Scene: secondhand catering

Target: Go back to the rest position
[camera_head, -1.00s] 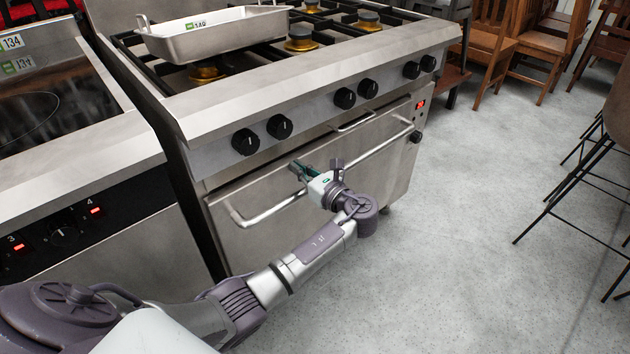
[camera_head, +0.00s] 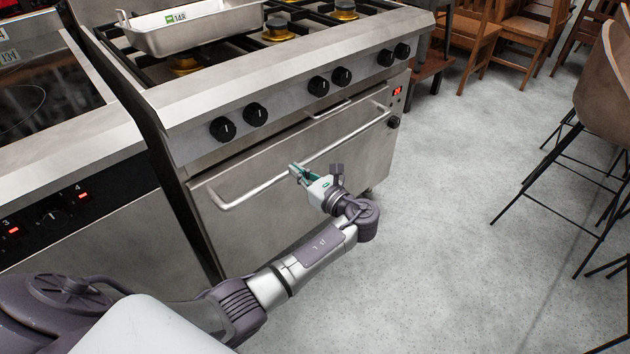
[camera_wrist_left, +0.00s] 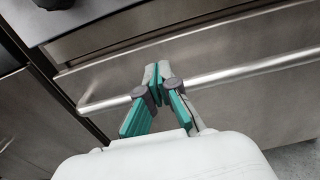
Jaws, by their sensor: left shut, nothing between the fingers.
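My left gripper (camera_head: 296,170) reaches in from the lower left, in front of the oven door (camera_head: 253,178) of a steel range. Its fingers are shut and hold nothing. In the left wrist view the shut fingertips (camera_wrist_left: 158,72) overlap the bar handle (camera_wrist_left: 235,74) in the picture. I cannot tell whether they touch the handle. The oven door looks shut. My right gripper is not in view.
A steel pan (camera_head: 195,30) stands on the burners at the back left. A second cooking unit (camera_head: 75,165) adjoins the range on the left. Bar stools (camera_head: 605,90) and wooden chairs (camera_head: 530,40) stand to the right. The grey floor (camera_head: 440,230) between is clear.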

